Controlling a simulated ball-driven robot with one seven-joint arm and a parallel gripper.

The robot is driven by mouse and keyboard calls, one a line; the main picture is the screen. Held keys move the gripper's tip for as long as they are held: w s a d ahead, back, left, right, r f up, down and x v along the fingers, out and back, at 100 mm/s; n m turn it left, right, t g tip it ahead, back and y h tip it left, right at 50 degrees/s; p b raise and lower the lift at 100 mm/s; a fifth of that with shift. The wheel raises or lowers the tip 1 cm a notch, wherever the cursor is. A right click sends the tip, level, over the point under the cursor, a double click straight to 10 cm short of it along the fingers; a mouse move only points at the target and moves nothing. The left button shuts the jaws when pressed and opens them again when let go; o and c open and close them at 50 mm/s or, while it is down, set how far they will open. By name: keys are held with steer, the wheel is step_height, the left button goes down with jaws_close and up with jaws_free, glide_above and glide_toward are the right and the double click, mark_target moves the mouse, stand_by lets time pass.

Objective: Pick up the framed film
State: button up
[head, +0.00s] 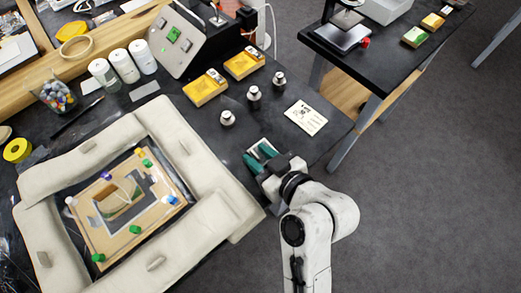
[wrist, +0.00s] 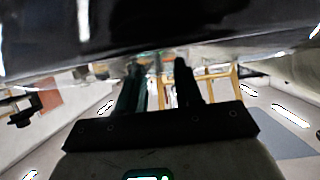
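No thing in view is plainly the framed film. A pale tilted panel with a green patch (head: 178,38) stands at the back of the black bench. A flat tan board (head: 140,233) with a grey angular outline and coloured pegs lies inside the pale cushions; I cannot tell whether either is the film. My gripper (head: 259,155) is low over the bench's front right edge, just right of the cushions. Its two dark fingers stand apart in the wrist view (wrist: 160,82), with nothing seen between them. The dark surface there is blurred.
Pale padded cushions (head: 228,196) lie left of my gripper. Metal weights (head: 253,93), a printed card (head: 305,118) and yellow boxes (head: 205,88) stand behind it. White jars (head: 124,66) are farther left. A second black table (head: 390,50) is at the right; grey floor lies between.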

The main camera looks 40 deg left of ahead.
jaws_close()
stand_by(0.4)
